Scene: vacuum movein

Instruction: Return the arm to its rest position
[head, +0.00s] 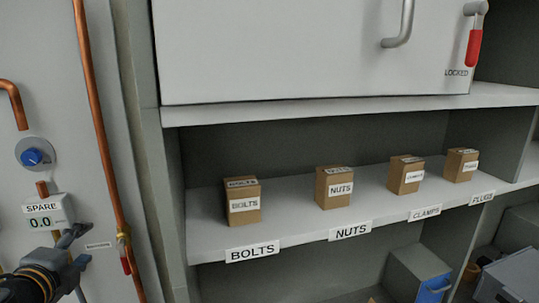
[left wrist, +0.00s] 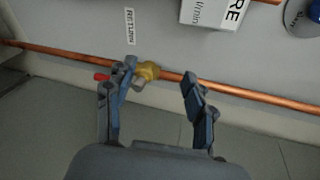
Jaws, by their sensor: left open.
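My left gripper (head: 79,247) is at the lower left of the head view, in front of the grey wall panel and just below the SPARE readout box (head: 46,213). In the left wrist view its two fingers (left wrist: 160,74) stand apart with nothing held between them. A brass valve (left wrist: 147,71) with a red handle on a copper pipe shows between and beyond the fingertips; I cannot tell the exact gap. The same valve (head: 124,240) shows right of the gripper in the head view. My right gripper is not in view.
A shelf (head: 300,220) holds small cartons, including the BOLTS carton (head: 243,205) and NUTS carton (head: 334,187). A closed cabinet door (head: 290,50) is above. A vertical copper pipe (head: 95,100) and blue knob (head: 36,156) are on the left panel. Grey bins stand lower right.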

